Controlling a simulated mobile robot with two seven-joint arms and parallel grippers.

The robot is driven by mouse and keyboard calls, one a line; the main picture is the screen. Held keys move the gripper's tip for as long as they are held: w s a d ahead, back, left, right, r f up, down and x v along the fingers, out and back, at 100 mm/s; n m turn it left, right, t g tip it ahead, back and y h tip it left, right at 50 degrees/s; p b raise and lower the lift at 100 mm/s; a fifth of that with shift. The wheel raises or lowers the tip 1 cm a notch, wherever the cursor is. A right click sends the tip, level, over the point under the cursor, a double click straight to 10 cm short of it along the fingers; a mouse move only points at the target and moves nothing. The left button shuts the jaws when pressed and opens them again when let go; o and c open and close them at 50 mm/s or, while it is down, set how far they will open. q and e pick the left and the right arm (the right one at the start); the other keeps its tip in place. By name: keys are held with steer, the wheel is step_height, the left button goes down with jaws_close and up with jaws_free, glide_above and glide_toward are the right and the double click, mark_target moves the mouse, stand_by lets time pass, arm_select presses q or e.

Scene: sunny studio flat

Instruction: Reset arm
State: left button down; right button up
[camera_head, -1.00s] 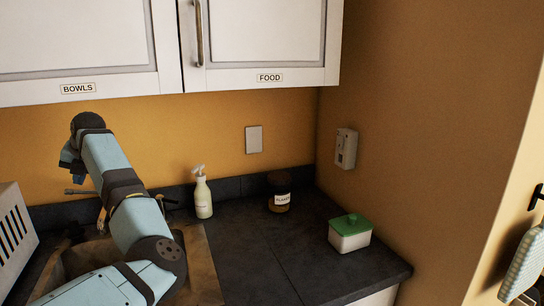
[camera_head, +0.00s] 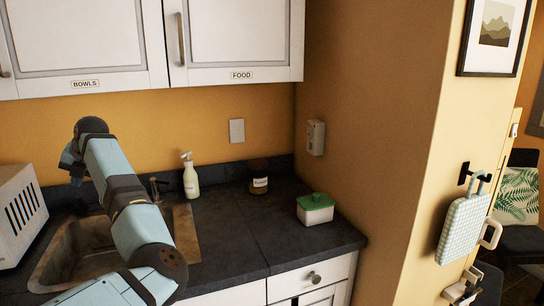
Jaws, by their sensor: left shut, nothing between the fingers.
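My left arm (camera_head: 130,215) comes in from the bottom left, light blue with dark joints, and reaches up over the sink (camera_head: 92,245). My left gripper (camera_head: 76,178) is small and partly hidden behind the arm's dark end joint. It is shut and holds nothing. My right gripper is out of view.
A soap bottle (camera_head: 190,177), a dark-lidded jar (camera_head: 259,178) and a green-lidded white box (camera_head: 315,208) stand on the dark counter (camera_head: 225,232). A microwave (camera_head: 18,215) is at far left. White cabinets (camera_head: 240,40) hang above. A wall (camera_head: 385,130) bounds the right.

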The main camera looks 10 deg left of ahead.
arm_select(q)
steer(key=s+a+f+m+g+y, duration=0.1)
steer(key=s+a+f+m+y, duration=0.25)
steer(key=s+y, duration=0.6)
steer(key=w+d+f+m+t+h, duration=0.1)
steer(key=d+f+m+t+h, duration=0.45)
steer(key=d+m+t, duration=0.7)
steer(key=w+d+f+m+t+h, duration=0.1)
steer(key=d+f+m+t+h, duration=0.2)
steer(key=d+f+m+t, duration=0.9)
steer(key=s+d+f+m+g+h, duration=0.65)
steer(key=d+f+m+h, duration=0.2)
steer(key=m, duration=0.25)
steer(key=s+d+f+m+g+h, duration=0.1)
steer(key=s+d+f+m+g, duration=0.1)
steer(key=s+d+f, duration=0.35)
steer(key=s+d+f+m+g+h, duration=0.1)
steer(key=s+d+f+g, duration=0.2)
steer(key=s, duration=0.6)
steer(key=s+d+f+m+g+h, duration=0.1)
steer(key=s+d+f+m+g, duration=0.1)
steer(key=s+d+f, duration=0.45)
steer(key=a+r+p, duration=0.3)
steer(key=r+p, duration=0.9)
steer(key=p, duration=0.1)
steer(key=shift+s+r, duration=0.35)
steer(key=shift+s, duration=0.1)
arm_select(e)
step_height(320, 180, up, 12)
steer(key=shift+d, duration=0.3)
